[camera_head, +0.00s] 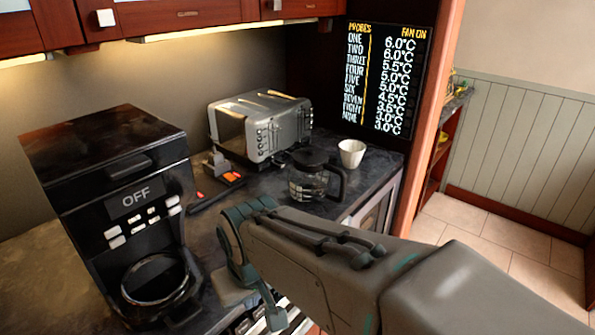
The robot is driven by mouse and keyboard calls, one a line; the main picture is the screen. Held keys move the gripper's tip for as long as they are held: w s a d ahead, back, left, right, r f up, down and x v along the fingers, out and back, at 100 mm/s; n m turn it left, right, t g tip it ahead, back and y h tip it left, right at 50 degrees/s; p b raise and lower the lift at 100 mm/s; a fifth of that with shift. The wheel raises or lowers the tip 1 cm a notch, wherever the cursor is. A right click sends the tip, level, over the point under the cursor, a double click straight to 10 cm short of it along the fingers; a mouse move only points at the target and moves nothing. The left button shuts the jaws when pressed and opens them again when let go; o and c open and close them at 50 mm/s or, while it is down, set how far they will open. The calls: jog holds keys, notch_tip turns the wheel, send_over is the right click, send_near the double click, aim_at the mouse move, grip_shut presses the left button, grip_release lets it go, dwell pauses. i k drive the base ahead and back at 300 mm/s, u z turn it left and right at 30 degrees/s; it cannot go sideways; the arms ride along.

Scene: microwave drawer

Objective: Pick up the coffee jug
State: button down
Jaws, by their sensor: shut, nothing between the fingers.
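The coffee jug (308,184) is clear glass with a black lid and a black handle on its right side. It stands upright on the dark counter, in front of the toaster and left of the white cup. My arm reaches in from the lower right, and my gripper (247,297) is at its left end, below and left of the jug in the picture. The gripper is shut and empty, apart from the jug. Its fingertips are partly hidden by its own body and the low viewing angle.
A black coffee machine (120,190) marked OFF stands at the left. A silver toaster (262,128) is behind the jug, and a white cup (351,153) is to its right. Small dark items with orange parts (228,180) lie left of the jug. Cabinets (200,18) hang above.

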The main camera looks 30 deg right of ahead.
aim_at(307, 186)
jog(key=z, duration=0.7)
jog(key=k, duration=0.35)
jog(key=z, duration=0.3)
jog(key=i, duration=0.5)
jog(key=z, duration=0.05)
jog(key=k, duration=0.4)
jog(key=u, duration=0.4)
